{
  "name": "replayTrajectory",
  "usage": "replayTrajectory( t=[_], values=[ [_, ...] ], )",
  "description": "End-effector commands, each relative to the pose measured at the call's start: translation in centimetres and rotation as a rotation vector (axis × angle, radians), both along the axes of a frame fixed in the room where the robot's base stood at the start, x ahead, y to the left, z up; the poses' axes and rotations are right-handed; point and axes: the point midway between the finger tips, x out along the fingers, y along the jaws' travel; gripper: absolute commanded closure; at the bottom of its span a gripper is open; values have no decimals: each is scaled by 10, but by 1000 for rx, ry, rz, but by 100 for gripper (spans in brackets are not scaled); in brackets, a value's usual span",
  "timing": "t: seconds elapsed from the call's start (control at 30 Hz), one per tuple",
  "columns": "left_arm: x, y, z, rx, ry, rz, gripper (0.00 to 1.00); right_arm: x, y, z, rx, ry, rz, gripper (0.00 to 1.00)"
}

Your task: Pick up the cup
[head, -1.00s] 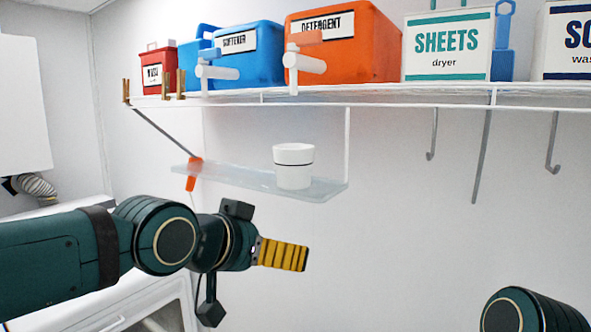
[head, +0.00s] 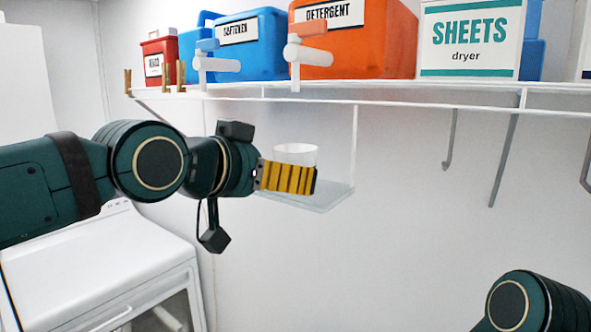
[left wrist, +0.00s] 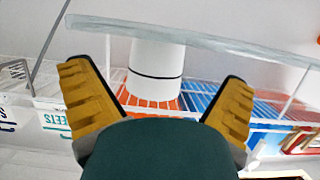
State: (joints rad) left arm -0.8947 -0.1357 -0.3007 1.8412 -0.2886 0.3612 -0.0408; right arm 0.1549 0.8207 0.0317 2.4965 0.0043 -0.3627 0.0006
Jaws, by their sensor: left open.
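The white cup (head: 296,152) stands on a small clear shelf (head: 335,195) below the wire rack. In the head view my left gripper (head: 312,180) is in front of the cup and hides its lower part, so only its upper part shows. In the left wrist view, which is turned upside down, the cup (left wrist: 156,72) with its thin dark band appears between the two spread yellow fingers (left wrist: 157,84). The left gripper is open, with a gap on both sides of the cup. My right gripper is out of view; only part of the right arm shows at lower right.
The wire rack (head: 420,92) above carries an orange detergent box (head: 370,45), a blue softener box (head: 262,55), a red box (head: 158,60) and a dryer sheets box (head: 470,40). Metal hooks (head: 505,160) hang at right. A white machine (head: 110,265) stands at lower left.

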Motion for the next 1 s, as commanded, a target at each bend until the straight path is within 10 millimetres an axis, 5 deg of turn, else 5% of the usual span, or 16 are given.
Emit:
replayTrajectory(
  t=[0.4,0.7,0.9,1.0],
  values=[
    [36,-31,-11,1,1,0,0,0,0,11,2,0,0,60],
    [40,-32,-12,0,0,0,0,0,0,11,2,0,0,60],
    [40,-32,-12,0,0,0,70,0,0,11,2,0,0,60],
    [40,-32,-12,0,0,0,71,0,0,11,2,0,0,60]
  ],
)
